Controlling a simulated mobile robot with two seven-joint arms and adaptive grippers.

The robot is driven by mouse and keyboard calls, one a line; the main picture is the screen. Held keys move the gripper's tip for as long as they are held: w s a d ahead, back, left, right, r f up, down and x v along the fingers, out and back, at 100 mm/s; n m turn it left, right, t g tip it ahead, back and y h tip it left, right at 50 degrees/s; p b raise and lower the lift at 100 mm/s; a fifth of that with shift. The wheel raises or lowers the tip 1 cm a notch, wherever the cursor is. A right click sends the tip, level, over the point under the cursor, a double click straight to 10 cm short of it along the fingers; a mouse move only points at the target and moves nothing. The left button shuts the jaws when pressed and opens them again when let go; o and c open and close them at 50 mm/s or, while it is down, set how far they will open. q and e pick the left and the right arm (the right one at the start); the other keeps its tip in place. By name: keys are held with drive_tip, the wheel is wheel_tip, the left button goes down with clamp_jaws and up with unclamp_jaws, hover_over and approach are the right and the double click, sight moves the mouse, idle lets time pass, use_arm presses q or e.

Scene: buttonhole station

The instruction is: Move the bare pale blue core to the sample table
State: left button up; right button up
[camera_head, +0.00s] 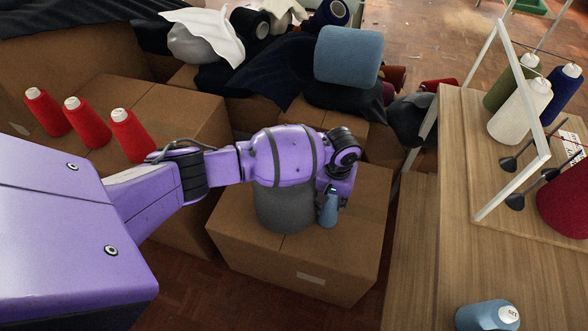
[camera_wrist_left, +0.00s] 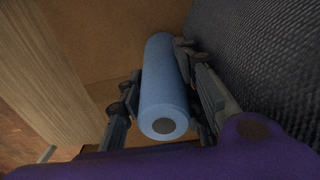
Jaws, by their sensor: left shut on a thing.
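The bare pale blue core (camera_head: 328,212) is a smooth, slim cylinder, above or on the front cardboard box; I cannot tell if it touches the box. In the left wrist view the pale blue core (camera_wrist_left: 163,88) lies between the two fingers. My left gripper (camera_head: 330,192) is shut on it, and my wrist hides its upper part in the head view. The left gripper's fingers also show in the wrist view (camera_wrist_left: 160,105). A wooden table (camera_head: 460,200), which may be the sample table, stands at the right. My right gripper is not in view.
A dark grey cylinder (camera_head: 285,208) stands on the box (camera_head: 300,265) close beside the core. Red cones (camera_head: 130,133) stand on boxes at left.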

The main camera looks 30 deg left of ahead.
use_arm(q)
drive_tip(key=shift+w+d, duration=0.1)
drive_tip(key=shift+w, duration=0.05)
drive_tip(key=o, duration=0.7)
drive_tip(key=shift+c, duration=0.2)
